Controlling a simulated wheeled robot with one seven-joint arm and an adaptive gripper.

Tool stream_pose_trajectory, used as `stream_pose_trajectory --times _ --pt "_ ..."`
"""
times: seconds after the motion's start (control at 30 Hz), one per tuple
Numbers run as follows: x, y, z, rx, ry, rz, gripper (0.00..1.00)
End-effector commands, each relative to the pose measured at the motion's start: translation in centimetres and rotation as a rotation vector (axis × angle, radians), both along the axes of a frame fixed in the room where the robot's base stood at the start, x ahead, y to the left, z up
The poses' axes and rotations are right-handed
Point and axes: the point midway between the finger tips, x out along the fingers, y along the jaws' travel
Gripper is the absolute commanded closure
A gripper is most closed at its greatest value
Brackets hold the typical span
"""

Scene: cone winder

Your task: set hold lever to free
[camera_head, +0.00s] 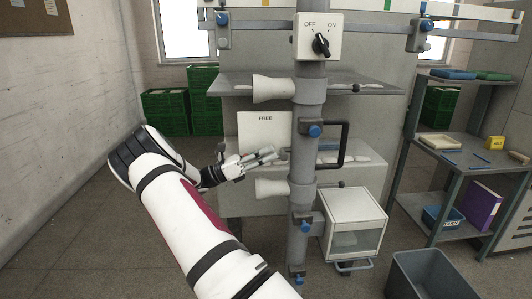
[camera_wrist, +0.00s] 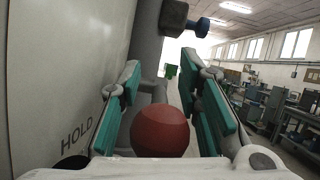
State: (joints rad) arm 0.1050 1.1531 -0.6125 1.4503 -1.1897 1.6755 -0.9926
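The hold lever's red ball knob (camera_wrist: 160,131) shows in the wrist view, low in the middle between my gripper's fingers. My gripper (camera_wrist: 165,100) is open, with a green-padded finger on each side of the knob and no clear contact. The wrist view shows the word HOLD on the plate (camera_wrist: 76,133) at left. In the head view my gripper (camera_head: 268,156) is in front of the plate's lower part, and the knob cannot be made out there. The lever's arm is hidden.
A grey vertical post (camera_head: 303,180) with blue-knobbed clamps stands just right of my gripper. A black handle frame (camera_head: 346,145) and white cones (camera_head: 272,188) are close by. An OFF/ON switch box (camera_head: 319,37) is above. A shelf rack (camera_head: 465,150) stands at right.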

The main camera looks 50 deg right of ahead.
Motion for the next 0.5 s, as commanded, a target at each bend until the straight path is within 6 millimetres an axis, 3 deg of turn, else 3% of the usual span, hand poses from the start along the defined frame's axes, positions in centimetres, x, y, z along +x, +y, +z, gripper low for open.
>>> stream_pose_trajectory --times 0.13,0.3,0.5 --pt "0.00 0.00 -0.02 0.000 0.000 0.000 0.69" --pt "0.01 0.02 -0.03 0.000 0.000 0.000 1.00" --pt "0.03 0.01 -0.04 0.001 -0.001 0.001 1.00"
